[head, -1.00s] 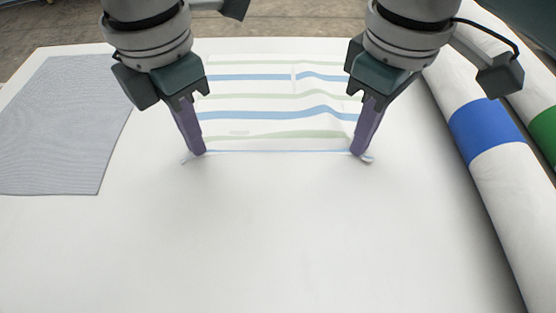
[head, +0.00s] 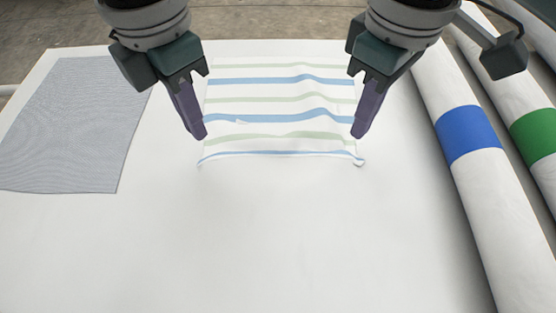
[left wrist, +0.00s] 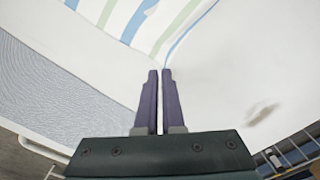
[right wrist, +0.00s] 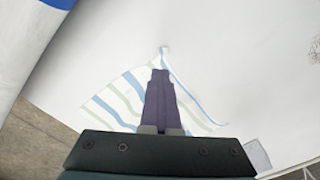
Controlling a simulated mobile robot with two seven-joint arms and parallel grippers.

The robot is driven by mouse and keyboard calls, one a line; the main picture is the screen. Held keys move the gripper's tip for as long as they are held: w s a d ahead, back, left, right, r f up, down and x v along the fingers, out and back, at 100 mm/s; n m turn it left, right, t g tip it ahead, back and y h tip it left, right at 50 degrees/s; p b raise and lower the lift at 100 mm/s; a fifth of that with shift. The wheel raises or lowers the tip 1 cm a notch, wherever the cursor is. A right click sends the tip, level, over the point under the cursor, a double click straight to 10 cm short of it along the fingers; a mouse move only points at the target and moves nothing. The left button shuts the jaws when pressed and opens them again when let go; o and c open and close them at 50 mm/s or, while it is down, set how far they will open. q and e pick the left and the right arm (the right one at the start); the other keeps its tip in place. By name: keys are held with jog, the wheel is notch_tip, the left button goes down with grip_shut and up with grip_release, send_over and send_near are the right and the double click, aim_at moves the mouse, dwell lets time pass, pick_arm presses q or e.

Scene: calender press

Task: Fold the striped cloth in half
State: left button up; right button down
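The striped cloth (head: 270,100), white with blue and green stripes, lies rippled on the white table. Its near edge droops a little at both corners. My left gripper (head: 203,135) is at the cloth's left side near that edge, its fingers closed on the cloth. The left wrist view shows the cloth (left wrist: 145,20) reaching the fingertips (left wrist: 160,72), with only a thin slit between the fingers. My right gripper (head: 358,135) is closed at the right side. The right wrist view shows the cloth (right wrist: 118,92) fanning out from the fingertips (right wrist: 160,70), a small corner sticking out past them.
A grey fabric piece (head: 70,125) lies at the left of the white table (head: 250,235). White rolls, one with a blue band (head: 468,135) and one with a green band (head: 535,133), run along the right. The near part of the table is clear.

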pick_arm(q)
jog(key=o, duration=1.1)
jog(key=shift+c, duration=0.2)
pick_arm(e)
jog(key=c, duration=1.5)
grip_release()
jog(key=shift+c, duration=0.2)
pick_arm(q)
jog(key=shift+c, duration=0.2)
pick_arm(e)
jog(key=o, duration=1.1)
